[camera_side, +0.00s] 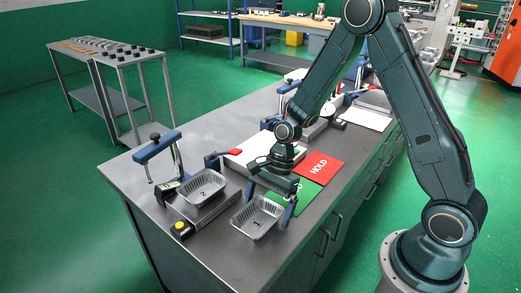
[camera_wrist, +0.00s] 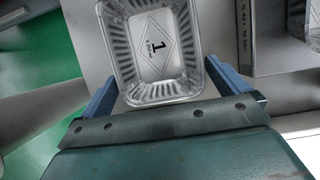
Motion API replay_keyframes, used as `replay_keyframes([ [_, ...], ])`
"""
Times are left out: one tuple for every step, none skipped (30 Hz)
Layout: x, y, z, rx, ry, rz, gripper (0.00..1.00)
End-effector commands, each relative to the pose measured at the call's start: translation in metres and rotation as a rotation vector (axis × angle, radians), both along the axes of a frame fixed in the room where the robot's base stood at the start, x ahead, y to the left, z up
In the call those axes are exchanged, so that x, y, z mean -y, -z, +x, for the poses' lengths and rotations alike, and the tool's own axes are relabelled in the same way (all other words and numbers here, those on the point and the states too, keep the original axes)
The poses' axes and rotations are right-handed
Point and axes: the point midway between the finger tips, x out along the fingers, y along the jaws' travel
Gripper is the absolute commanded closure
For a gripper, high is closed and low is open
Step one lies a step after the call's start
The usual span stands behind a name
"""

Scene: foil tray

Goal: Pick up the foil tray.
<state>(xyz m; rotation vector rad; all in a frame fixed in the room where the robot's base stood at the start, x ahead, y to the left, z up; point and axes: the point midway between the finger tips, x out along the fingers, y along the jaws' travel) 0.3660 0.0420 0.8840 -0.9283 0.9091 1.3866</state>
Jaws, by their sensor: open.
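A silver foil tray marked 1 (camera_side: 257,220) sits near the front edge of the grey bench. It fills the top middle of the wrist view (camera_wrist: 154,98), its near end cut close to my gripper. My gripper (camera_side: 269,206) is open, pointing down at the tray's right end in the side view. In the wrist view its blue fingers (camera_wrist: 162,88) stand either side of the tray's near end, with the tray between them. I cannot tell whether they touch it. A second foil tray marked 2 (camera_side: 202,188) rests on a grey scale-like plate to the left.
A blue clamp stand (camera_side: 157,148) and a yellow button box (camera_side: 181,229) stand near tray 2. A red HOLD card (camera_side: 319,168) and a green card (camera_side: 304,197) lie right of my gripper. A white board (camera_side: 250,151) is behind.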

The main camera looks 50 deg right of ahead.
Motion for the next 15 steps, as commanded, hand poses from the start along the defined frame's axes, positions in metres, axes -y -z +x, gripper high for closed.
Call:
replay_keyframes([
  [0.0000,-0.0001,-0.0001,0.000,0.000,0.000,0.00],
  [0.0000,-0.0001,-0.0001,0.000,0.000,0.000,0.00],
  [0.0000,-0.0002,-0.0001,0.000,0.000,0.000,0.00],
  [0.0000,-0.0002,-0.0001,0.000,0.000,0.000,0.00],
  [0.0000,-0.0002,-0.0001,0.000,0.000,0.000,0.00],
  [0.0000,-0.0003,-0.0001,0.000,0.000,0.000,0.00],
  [0.0000,-0.0003,-0.0001,0.000,0.000,0.000,0.00],
  [0.0000,-0.0003,-0.0001,0.000,0.000,0.000,0.00],
  [0.0000,-0.0003,-0.0001,0.000,0.000,0.000,0.00],
  [0.0001,-0.0004,-0.0001,0.000,0.000,0.000,0.00],
  [0.0001,-0.0004,-0.0001,0.000,0.000,0.000,0.00],
  [0.0001,-0.0004,-0.0001,0.000,0.000,0.000,0.08],
  [0.0001,-0.0004,0.0000,0.000,0.000,0.000,0.14],
  [0.0001,-0.0004,0.0000,0.000,0.000,0.000,0.20],
  [0.0001,-0.0004,0.0000,0.000,0.000,0.000,0.28],
])
